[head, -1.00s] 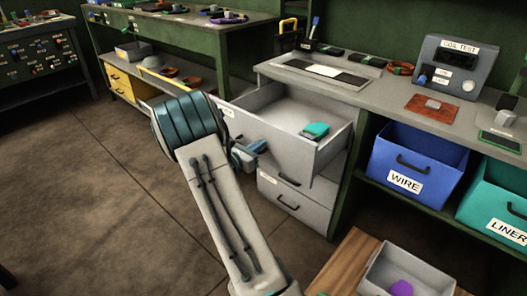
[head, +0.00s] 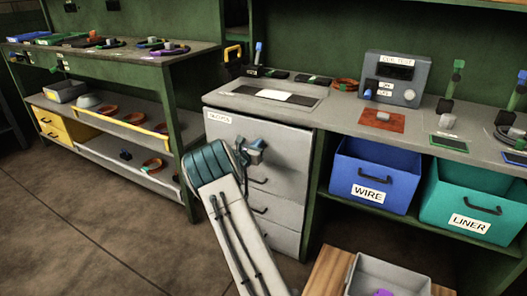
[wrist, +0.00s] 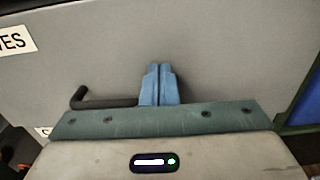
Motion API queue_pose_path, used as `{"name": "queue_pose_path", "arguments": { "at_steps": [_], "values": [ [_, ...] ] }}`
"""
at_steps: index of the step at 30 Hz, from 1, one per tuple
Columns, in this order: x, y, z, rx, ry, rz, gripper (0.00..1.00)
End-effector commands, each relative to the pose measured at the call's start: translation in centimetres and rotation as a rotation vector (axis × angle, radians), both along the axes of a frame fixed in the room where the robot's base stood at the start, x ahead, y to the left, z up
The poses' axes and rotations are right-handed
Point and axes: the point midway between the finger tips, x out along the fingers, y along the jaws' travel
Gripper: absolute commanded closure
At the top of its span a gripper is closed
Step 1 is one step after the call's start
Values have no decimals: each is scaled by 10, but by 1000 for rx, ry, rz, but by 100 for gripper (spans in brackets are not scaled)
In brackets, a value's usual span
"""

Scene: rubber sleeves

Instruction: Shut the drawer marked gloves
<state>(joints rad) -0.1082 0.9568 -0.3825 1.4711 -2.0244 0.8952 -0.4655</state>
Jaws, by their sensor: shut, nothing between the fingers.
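The gloves drawer (head: 232,135) is the top drawer of the grey cabinet, and its front looks flush with the cabinet. Its white label (head: 218,117) is too blurred to read in the head view; the wrist view shows only the label's end, "ES" (wrist: 14,40). My gripper (head: 256,146) is at the right part of this front. In the wrist view its blue fingers (wrist: 160,82) are together and empty, at or very close to the grey front (wrist: 220,60). The dark handle (wrist: 105,101) is just left of the fingers, partly hidden by them. The drawer's inside is hidden.
Lower drawers (head: 280,210) sit below, with fronts in line. A blue WIRE bin (head: 375,160) and a teal LINER bin (head: 470,190) stand on the right shelf. A grey tray (head: 400,272) is on a wooden top at front right. Floor at left is clear.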

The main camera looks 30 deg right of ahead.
Motion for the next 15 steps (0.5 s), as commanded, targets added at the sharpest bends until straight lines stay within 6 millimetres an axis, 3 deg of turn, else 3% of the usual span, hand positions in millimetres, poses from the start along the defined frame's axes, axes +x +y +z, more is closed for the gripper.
{"name": "queue_pose_path", "arguments": {
  "at_steps": [15],
  "values": [
    [15,-11,3,-4,-3,16,100]
  ]
}}
